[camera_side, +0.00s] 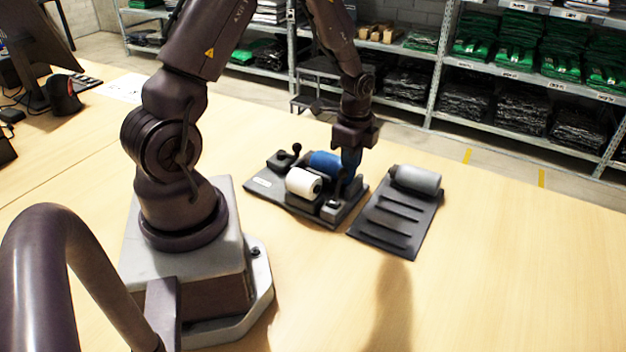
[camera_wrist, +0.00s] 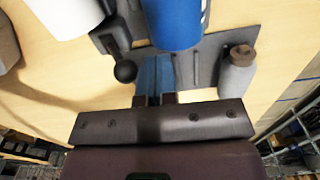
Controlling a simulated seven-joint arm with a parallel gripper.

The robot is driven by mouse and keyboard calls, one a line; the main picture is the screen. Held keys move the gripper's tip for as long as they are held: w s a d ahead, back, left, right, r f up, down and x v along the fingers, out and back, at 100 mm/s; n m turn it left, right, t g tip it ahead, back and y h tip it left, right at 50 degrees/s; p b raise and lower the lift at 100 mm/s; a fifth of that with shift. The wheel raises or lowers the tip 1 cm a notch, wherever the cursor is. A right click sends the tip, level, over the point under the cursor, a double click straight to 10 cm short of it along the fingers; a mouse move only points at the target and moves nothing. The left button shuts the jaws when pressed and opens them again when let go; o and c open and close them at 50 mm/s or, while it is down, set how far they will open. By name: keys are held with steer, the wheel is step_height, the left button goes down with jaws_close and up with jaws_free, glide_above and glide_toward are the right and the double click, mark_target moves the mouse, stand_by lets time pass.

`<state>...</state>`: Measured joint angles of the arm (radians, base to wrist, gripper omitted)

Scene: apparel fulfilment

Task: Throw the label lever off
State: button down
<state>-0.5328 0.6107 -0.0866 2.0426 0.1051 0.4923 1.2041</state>
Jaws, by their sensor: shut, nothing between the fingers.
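The label device (camera_side: 262,186) is a dark base on the table with a blue roll (camera_side: 326,163) and a white roll (camera_side: 303,182). A lever with a black ball knob (camera_side: 297,147) stands at its back left in the side view. My gripper (camera_side: 351,172) is at the device's right end, beside the blue roll, its blue fingers shut and empty. In the wrist view the fingers (camera_wrist: 153,85) point toward the blue roll (camera_wrist: 172,22), and a black ball knob (camera_wrist: 125,71) is just left of them. I cannot tell whether both views show the same knob, or whether the fingers touch anything.
A dark ribbed mat (camera_side: 381,224) with a grey roll (camera_side: 416,179) lies right of the device. A grey piece with a brownish end (camera_wrist: 238,72) is right of the fingers in the wrist view. The table front right is clear. Stocked shelves stand behind.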

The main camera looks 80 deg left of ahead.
stand_by(0.4)
steer(key=shift+s+d, duration=0.4)
steer(key=shift+s, duration=0.05)
